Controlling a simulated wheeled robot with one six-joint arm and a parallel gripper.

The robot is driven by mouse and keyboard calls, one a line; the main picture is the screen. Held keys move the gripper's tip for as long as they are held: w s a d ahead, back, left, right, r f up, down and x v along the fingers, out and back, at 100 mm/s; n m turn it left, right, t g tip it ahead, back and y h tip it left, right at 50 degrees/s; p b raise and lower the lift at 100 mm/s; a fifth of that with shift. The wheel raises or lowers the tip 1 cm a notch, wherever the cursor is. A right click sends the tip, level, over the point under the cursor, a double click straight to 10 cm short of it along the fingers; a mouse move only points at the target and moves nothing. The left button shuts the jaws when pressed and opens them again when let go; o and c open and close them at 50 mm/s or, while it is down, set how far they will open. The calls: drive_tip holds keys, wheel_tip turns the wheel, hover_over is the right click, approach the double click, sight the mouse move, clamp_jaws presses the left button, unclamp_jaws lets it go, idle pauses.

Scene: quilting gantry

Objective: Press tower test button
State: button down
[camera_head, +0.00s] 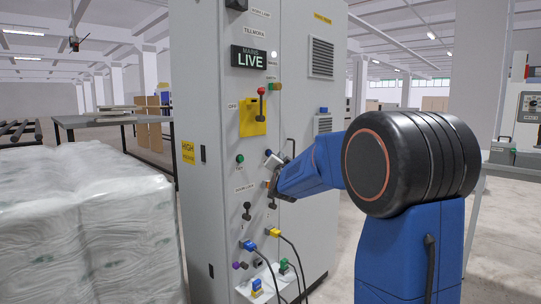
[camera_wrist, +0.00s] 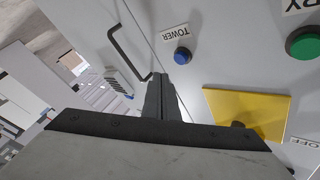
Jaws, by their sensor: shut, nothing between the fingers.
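The blue tower button (camera_wrist: 182,56) sits on the grey cabinet door beside an upside-down TOWER label (camera_wrist: 180,33) in the wrist view. In the head view a small blue cap (camera_head: 268,153) shows just above my gripper (camera_head: 272,182), at the cabinet front. My gripper also shows in the wrist view (camera_wrist: 160,78), its fingers shut together and empty. The fingertips appear just below and left of the blue button there, with a visible gap in the picture. Whether they touch the panel cannot be told.
The wrist view shows a green button (camera_wrist: 303,43) and a black door handle (camera_wrist: 122,50). Wrapped bales (camera_head: 85,220) stand left.

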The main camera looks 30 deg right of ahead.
drive_tip(key=shift+w+a, duration=0.2)
drive_tip(key=shift+w, duration=0.4)
drive_tip(key=shift+w+a, duration=0.2)
drive_tip(key=shift+w, duration=0.35)
drive_tip(key=shift+w, duration=0.15)
idle(1.2)
drive_tip(key=shift+w+a, duration=0.15)
drive_tip(key=shift+w, duration=0.1)
drive_tip(key=shift+w+a, duration=0.15)
drive_tip(key=shift+w, duration=0.25)
idle(0.9)
drive_tip(key=shift+s, duration=0.1)
idle(0.4)
drive_tip(key=shift+s+d, duration=0.3)
drive_tip(key=shift+s, duration=0.4)
drive_tip(key=shift+s, duration=0.1)
drive_tip(key=s, duration=0.1)
drive_tip(key=s+d, duration=0.1)
drive_tip(key=s, duration=0.2)
drive_tip(key=shift+s+d, duration=0.3)
drive_tip(key=shift+d, duration=0.05)
